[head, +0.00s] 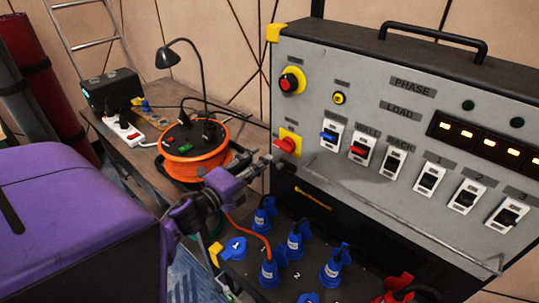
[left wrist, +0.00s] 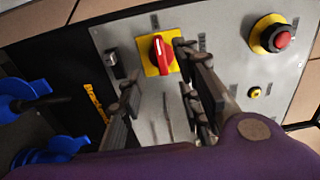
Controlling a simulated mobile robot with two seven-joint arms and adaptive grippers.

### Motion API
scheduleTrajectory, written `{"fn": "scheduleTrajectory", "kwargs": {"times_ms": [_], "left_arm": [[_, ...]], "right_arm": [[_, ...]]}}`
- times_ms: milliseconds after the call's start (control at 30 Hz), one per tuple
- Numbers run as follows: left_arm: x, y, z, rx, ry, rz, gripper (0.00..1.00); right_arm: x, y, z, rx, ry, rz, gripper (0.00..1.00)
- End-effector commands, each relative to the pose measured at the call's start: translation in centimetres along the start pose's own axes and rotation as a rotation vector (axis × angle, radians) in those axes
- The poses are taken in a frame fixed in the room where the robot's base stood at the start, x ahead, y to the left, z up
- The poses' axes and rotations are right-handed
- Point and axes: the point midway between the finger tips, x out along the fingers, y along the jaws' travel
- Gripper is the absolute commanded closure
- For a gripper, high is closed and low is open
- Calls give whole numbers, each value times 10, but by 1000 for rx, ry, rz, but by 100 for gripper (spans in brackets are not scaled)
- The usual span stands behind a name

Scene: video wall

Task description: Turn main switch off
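The main switch (head: 288,143) is a red rotary knob on a yellow square plate, low on the left of the grey panel. In the left wrist view the knob (left wrist: 161,53) lies beyond and between my fingertips, with its handle upright in that picture. My left gripper (head: 268,162) is just left of and below the switch, in front of the panel. In the left wrist view its two fingers (left wrist: 155,65) are spread apart with nothing between them; I see no contact with the knob. My right gripper is not in view.
A red emergency button (head: 290,81) sits above the switch. Rocker switches, the first blue (head: 329,136) and then red (head: 360,149), line up to its right. Blue plugs (head: 295,243) with cables stand below. An orange cable reel (head: 195,150) is on the bench behind left.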

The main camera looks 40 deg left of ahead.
Motion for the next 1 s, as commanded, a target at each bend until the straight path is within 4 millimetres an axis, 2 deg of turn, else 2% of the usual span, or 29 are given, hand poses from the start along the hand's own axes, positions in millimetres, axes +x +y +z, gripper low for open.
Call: {"fn": "scheduleTrajectory", "kwargs": {"times_ms": [100,300,867,1000], "left_arm": [[-20,1,0,-2,-1,2,68],[-35,0,0,-1,0,0,68],[-36,0,0,-2,0,0,68],[-36,5,7,-86,-33,19,68]], "right_arm": [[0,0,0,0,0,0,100],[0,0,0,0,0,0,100],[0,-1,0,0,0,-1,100],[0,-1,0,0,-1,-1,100]]}}
